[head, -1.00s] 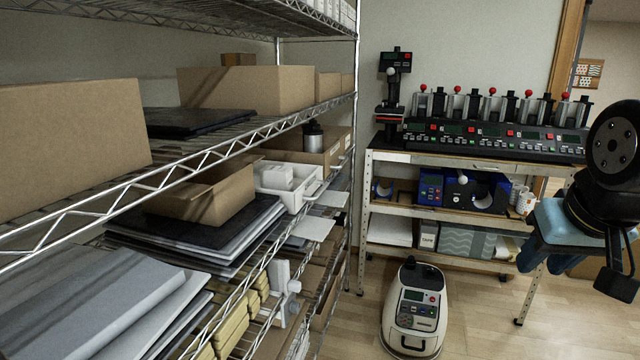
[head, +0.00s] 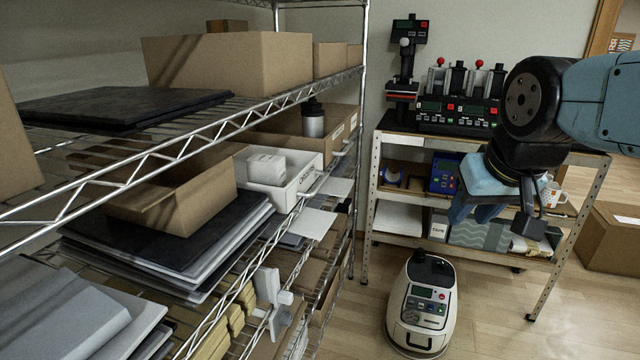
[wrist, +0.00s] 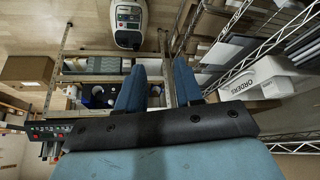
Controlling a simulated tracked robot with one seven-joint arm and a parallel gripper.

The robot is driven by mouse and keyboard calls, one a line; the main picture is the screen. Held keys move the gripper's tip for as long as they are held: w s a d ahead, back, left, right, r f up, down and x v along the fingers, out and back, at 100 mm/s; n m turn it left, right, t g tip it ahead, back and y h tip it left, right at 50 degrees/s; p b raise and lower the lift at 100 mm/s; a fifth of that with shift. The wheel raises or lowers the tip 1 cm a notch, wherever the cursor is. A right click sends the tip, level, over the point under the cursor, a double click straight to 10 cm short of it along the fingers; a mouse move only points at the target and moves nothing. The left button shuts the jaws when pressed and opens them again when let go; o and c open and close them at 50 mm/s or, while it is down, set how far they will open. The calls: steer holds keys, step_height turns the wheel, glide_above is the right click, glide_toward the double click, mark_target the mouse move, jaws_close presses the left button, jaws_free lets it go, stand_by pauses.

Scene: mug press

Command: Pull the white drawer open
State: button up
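The white drawer (head: 284,196) is an open-topped white bin on the middle level of the wire shelf, with a pale object inside and a handle on its right-hand front. It sits between cardboard boxes. It also shows at the right of the wrist view (wrist: 264,84), with dark lettering on its side. My gripper (head: 473,218) hangs well to the right of the drawer, in front of the bench, and touches nothing. In the wrist view its two blue fingers (wrist: 158,85) are apart with nothing between them.
The wire shelf's front post (head: 361,130) stands just right of the drawer. White sheets (head: 305,222) stick out below it. A white-and-black machine (head: 420,305) stands on the floor. The bench (head: 395,140) carries mug presses. The floor between shelf and machine is partly clear.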

steer(key=n+y, duration=1.5)
steer(key=n, duration=1.7)
glide_toward(321, 182)
steer(key=x, duration=1)
steer(key=shift+a+f, duration=0.1)
steer(key=shift+f, duration=0.3)
jaws_close()
